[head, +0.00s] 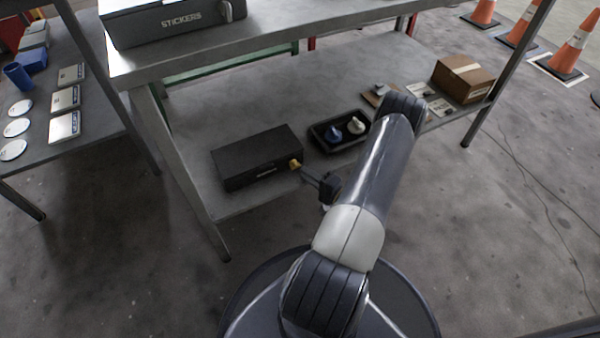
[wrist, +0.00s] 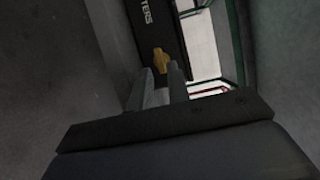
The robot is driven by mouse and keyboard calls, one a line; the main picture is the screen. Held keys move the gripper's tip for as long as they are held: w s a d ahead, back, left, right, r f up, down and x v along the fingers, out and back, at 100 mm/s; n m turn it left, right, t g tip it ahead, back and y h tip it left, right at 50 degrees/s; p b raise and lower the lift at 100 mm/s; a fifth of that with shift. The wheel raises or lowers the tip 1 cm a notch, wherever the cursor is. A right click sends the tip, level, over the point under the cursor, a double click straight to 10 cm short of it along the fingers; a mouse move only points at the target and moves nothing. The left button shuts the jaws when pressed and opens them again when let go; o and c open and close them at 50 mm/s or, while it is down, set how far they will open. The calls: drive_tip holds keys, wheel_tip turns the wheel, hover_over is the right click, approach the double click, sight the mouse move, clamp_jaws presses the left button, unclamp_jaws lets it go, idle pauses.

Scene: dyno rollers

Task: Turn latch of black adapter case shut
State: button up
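The black adapter case (head: 250,150) sits on the lower shelf, its lid down. Its yellow latch (head: 295,164) is at the right end of the front face. In the wrist view the case front (wrist: 150,22) shows part of its white lettering, and the latch (wrist: 161,58) lies just past the fingertips, in line with the gap. My gripper (wrist: 160,72) has its two grey fingers apart, with a narrow gap between them. Whether the tips touch the latch I cannot tell. In the head view my gripper (head: 308,174) is just right of the latch, partly hidden by my arm.
A black tray (head: 322,146) with a blue and a white item stands right of the case. A cardboard box (head: 463,78) is at the shelf's right end. The upper shelf (head: 270,48) holds a grey STICKERS case (head: 170,24). A table leg (head: 190,185) stands left of the case.

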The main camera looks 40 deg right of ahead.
sight(295, 165)
drive_tip(key=shift+w+a+b, duration=0.15)
drive_tip(key=shift+w, duration=0.65)
drive_tip(key=shift+w+a+b, duration=0.1)
drive_tip(key=shift+w+b, duration=0.05)
drive_tip(key=shift+w, duration=0.65)
drive_tip(key=shift+c, duration=0.3)
clamp_jaws()
